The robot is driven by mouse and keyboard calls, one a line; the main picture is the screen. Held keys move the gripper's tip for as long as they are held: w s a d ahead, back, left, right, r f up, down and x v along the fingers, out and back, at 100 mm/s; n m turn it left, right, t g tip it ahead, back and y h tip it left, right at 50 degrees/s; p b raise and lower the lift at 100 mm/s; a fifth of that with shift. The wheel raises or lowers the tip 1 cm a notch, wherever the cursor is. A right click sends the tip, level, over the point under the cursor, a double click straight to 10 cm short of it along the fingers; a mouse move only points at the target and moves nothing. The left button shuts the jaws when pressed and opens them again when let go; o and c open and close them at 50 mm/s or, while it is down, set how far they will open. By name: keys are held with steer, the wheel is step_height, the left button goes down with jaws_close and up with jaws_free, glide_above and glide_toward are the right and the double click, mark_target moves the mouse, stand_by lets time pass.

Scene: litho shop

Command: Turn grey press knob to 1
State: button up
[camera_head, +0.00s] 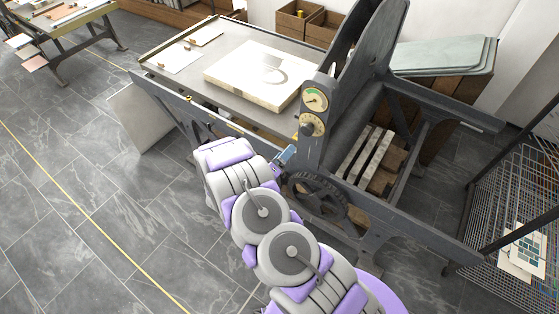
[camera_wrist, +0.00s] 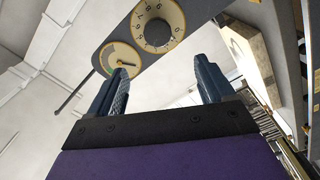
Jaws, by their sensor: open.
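The press knob (camera_wrist: 157,32) is a round dark grey knob in the middle of a cream, numbered dial in the wrist view. Its setting is too small to read surely. In the head view the knob (camera_head: 311,125) is on the press's upright, below a round gauge. My gripper (camera_wrist: 161,63) is open and empty, its two blue fingers apart and pointing toward the dial panel. The knob appears beyond the fingertips, between and above them in the picture, with no contact visible. In the head view my gripper (camera_head: 287,155) is just left of and below the knob.
The gauge (camera_head: 315,100) with a needle sits beside the dial; it also shows in the wrist view (camera_wrist: 120,60). A spoked handwheel (camera_head: 320,197) is below on the press. The press bed (camera_head: 228,96) carries a pale stone slab (camera_head: 240,75). A wire rack (camera_head: 510,200) stands at right.

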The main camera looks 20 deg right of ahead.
steer(key=shift+v, duration=1.15)
steer(key=w+a+r+m+g+y+b, duration=0.15)
steer(key=w+a+y+b, duration=0.35)
steer(key=a+y, duration=0.6)
steer(key=s+a+r+g+y+b, duration=0.2)
steer(key=s+a+r+y, duration=0.45)
steer(key=a+r, duration=0.2)
steer(key=s+d+r+g+h+b, duration=0.1)
steer(key=s+d+g+b, duration=0.1)
steer(key=s, duration=1)
steer(key=s+d+r+g+h+b, duration=0.1)
steer(key=s+d+g, duration=0.3)
steer(key=s, duration=0.9)
steer(key=s+d+r+g+h+b, duration=0.1)
steer(key=s+d+r+g+b, duration=0.1)
steer(key=s+d, duration=0.6)
steer(key=s+g, duration=0.1)
steer(key=s, duration=0.4)
steer(key=shift+s+d+r+b, duration=0.15)
steer(key=shift+s+r+b, duration=0.15)
steer(key=shift+b, duration=0.1)
